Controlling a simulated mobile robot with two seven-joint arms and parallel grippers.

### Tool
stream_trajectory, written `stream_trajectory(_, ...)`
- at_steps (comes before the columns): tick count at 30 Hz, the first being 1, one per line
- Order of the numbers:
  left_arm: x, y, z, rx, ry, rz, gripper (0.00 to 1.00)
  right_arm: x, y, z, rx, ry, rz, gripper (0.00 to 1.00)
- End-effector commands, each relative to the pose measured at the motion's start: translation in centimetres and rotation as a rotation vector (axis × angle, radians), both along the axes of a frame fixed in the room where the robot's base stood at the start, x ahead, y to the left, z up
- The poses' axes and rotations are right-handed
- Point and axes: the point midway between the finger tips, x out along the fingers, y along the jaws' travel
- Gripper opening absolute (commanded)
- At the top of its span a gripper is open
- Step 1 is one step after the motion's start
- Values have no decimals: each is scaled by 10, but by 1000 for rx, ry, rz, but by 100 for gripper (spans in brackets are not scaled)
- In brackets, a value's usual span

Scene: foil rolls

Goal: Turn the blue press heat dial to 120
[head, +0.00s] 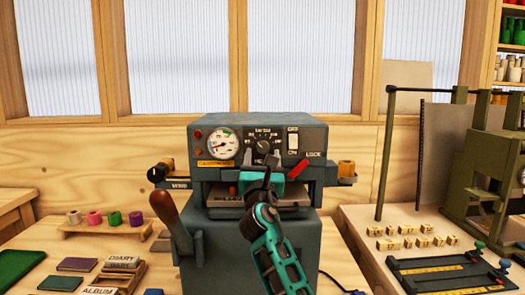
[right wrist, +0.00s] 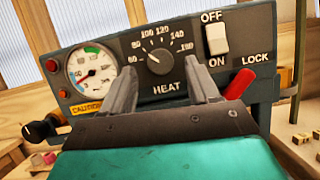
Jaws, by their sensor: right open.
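The blue-grey press (head: 215,130) stands in the middle of the head view. Its black heat dial (head: 263,146) sits on the front panel and shows closer in the right wrist view (right wrist: 160,62). The scale around it runs from 60 at left to 180 at right, with 120 near the top. The dial's pointer is too small to read surely. My right gripper (head: 262,160) is open, its fingers in front of the panel. In the wrist view the two fingers (right wrist: 161,78) stand left and right of the dial, apart from it. My left gripper is out of view.
A pressure gauge (right wrist: 91,67) is left of the dial. A white OFF/ON switch (right wrist: 216,38) and red LOCK lever (right wrist: 240,82) are to its right. A wooden-handled lever (head: 164,208) stands at the press's left. The right bench (head: 365,225) holds small lettered blocks.

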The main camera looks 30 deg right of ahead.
Motion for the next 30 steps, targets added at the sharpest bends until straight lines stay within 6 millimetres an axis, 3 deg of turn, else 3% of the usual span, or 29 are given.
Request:
stream_trajectory(7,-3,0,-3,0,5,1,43,23,-16,11,1,-1,0,60)
stream_trajectory(19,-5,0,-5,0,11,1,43,27,-19,13,1,0,0,60)
stream_trajectory(30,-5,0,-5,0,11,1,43,27,-19,13,1,0,0,25)
